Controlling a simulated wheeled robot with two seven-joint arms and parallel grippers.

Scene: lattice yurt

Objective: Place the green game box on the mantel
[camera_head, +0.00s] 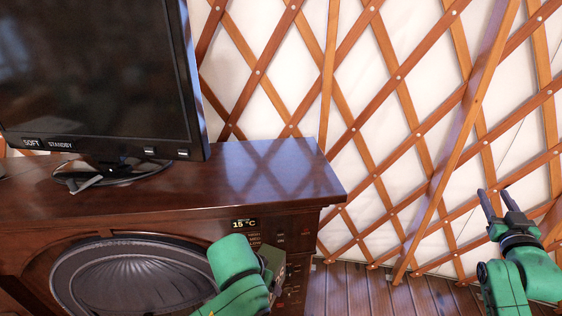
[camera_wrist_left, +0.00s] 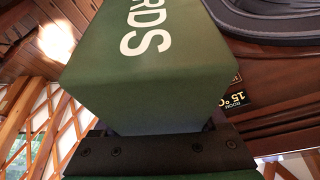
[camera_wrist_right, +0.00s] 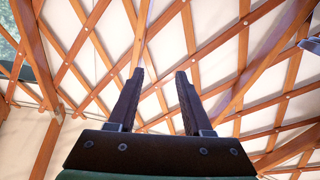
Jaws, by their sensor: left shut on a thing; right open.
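The green game box (camera_wrist_left: 135,65), with white letters ending in "RDS", fills much of the left wrist view. My left gripper (camera_wrist_left: 160,130) is shut on it. In the head view my green left arm hides most of this gripper; a dark green part of the box (camera_head: 274,262) shows beside it, in front of the mantel's front face. The mantel (camera_head: 265,175) is a dark, glossy wooden top, bare at its right end. My right gripper (camera_head: 495,193) is open and empty at the right, before the lattice wall; its parted fingers also show in the right wrist view (camera_wrist_right: 159,75).
A television (camera_head: 95,75) on a stand (camera_head: 115,178) takes up the left part of the mantel. Below is an oval dark fireplace front (camera_head: 130,275) and a "15 °C" display (camera_head: 244,223). A wooden lattice wall (camera_head: 400,78) stands behind; plank floor (camera_head: 370,290) shows at right.

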